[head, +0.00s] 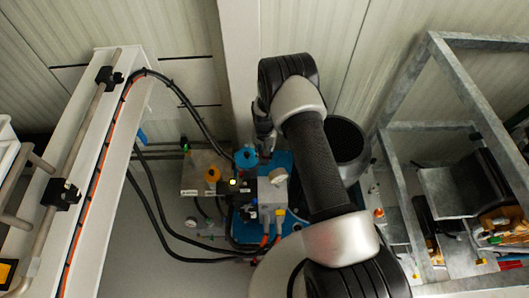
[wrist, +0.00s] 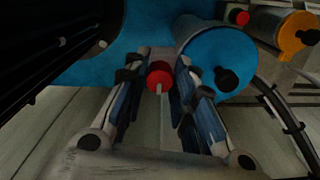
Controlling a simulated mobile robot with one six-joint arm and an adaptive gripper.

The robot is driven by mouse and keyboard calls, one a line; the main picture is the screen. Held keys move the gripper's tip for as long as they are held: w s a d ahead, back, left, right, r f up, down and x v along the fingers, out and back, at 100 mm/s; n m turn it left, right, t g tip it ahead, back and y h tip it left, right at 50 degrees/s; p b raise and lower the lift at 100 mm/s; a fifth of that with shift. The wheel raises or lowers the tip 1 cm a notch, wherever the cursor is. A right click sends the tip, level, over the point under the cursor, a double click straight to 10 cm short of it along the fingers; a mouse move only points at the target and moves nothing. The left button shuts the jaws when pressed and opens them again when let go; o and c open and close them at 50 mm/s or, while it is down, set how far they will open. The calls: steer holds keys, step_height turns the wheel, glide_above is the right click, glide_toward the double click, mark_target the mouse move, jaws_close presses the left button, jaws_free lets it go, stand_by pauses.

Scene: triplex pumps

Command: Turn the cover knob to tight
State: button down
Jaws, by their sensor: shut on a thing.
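A red round knob (wrist: 160,76) with a pale bar or pointer on its near side shows in the wrist view, against the blue pump body (wrist: 140,35). I take it to be the cover knob; any tight marking is not visible. My gripper (wrist: 163,70) has its two fingers on either side of the knob and is shut on it; the exact contact is dark and hard to see. In the head view my gripper (head: 265,138) reaches down at the blue pump (head: 283,160), and the knob is hidden there.
A blue cylinder with a black knob (wrist: 222,65) stands close right of my fingers, with an orange one (wrist: 288,30) beyond. Black hoses (head: 165,205) run left of the pump. A metal frame (head: 400,150) stands at right and a white beam (head: 115,150) at left.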

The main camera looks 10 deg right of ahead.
steer(key=c, duration=1.3)
jaws_free()
step_height(320, 180, up, 12)
steer(key=shift+r, duration=0.1)
